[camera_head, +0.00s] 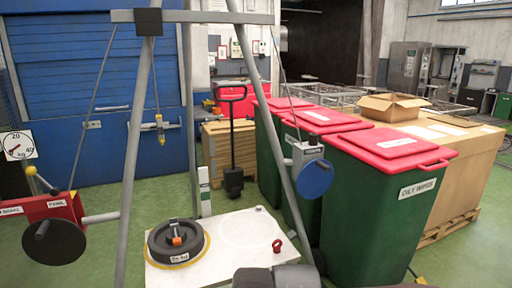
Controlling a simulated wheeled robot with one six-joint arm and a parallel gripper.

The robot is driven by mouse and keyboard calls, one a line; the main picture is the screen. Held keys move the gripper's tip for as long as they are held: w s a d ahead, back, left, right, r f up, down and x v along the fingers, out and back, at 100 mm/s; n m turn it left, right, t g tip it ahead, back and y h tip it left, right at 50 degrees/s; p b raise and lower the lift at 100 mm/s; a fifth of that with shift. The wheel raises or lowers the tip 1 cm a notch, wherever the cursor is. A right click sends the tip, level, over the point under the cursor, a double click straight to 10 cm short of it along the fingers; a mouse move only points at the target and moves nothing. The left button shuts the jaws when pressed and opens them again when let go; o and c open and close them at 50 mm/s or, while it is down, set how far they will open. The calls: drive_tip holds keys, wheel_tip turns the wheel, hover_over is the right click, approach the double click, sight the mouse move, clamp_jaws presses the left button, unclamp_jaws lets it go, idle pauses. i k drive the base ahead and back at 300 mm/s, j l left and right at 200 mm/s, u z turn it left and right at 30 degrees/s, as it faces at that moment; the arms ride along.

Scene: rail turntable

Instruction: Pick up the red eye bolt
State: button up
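The red eye bolt (276,246) stands with its ring up near the right edge of a white plate (225,240) low in the picture. It is small here, and nothing is seen touching its ring. A dark round weight marked with a label (177,240) sits on the left part of the same plate, with an orange piece on its top. A grey and black part of my arm shows at the bottom edge, just below the eye bolt. My gripper's fingers are not in view.
A grey frame (133,150) with slanted legs rises around the plate; its right leg passes close to the eye bolt. A winch with a blue disc (314,179) hangs on that leg. Green bins with red lids (385,190) stand right. A red panel (40,211) is left.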

sight(276, 249)
drive_tip(key=i, duration=0.1)
drive_tip(key=k+u, duration=0.1)
drive_tip(key=k, duration=0.15)
drive_tip(key=i, duration=1.45)
